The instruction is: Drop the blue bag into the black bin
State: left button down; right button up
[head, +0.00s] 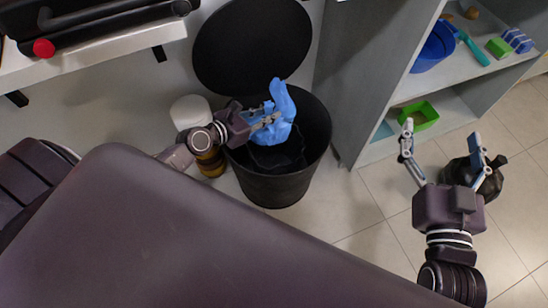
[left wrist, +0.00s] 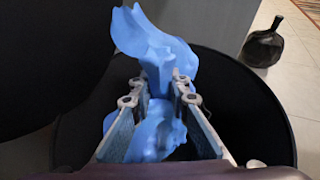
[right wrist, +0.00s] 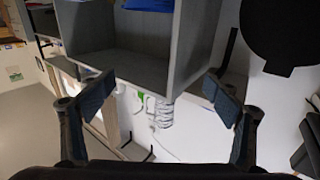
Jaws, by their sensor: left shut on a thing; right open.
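The blue bag (head: 276,112) is held in my left gripper (head: 268,120), over the open mouth of the black bin (head: 277,188). The bin's round lid (head: 250,40) stands open behind it. In the left wrist view, my left gripper (left wrist: 160,105) is shut on the blue bag (left wrist: 158,45), which sticks out above and below the fingers. The bin's rim (left wrist: 285,120) surrounds it there. My right gripper (head: 440,148) is open and empty at the right, above the floor. In the right wrist view its fingers (right wrist: 160,105) are wide apart.
Jars (head: 210,163) stand left of the bin.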

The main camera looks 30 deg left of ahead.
pick_arm(q)
jog(key=shift+f+b, duration=0.9)
jog(key=shift+b, duration=0.1)
pick_arm(e)
jog(key=s+r+t+y, duration=0.1)
jog(key=r+t, duration=0.2)
jog(key=r, duration=0.3)
jog(key=s+r+t+y, duration=0.1)
jog(key=s+r+t, duration=0.1)
jog(key=r, duration=0.3)
jog(key=shift+s+a+r+t, duration=0.3)
jog(key=shift+r+t, duration=0.1)
jog(key=shift+t, duration=0.2)
pick_arm(q)
jog(key=c, duration=1.8)
grip_release()
jog(key=shift+o, duration=0.2)
jog(key=shift+f, duration=0.1)
jog(key=shift+s+a, duration=0.2)
jog(key=shift+s, duration=0.3)
jog(key=v, duration=1.1)
jog(key=shift+r, duration=0.25)
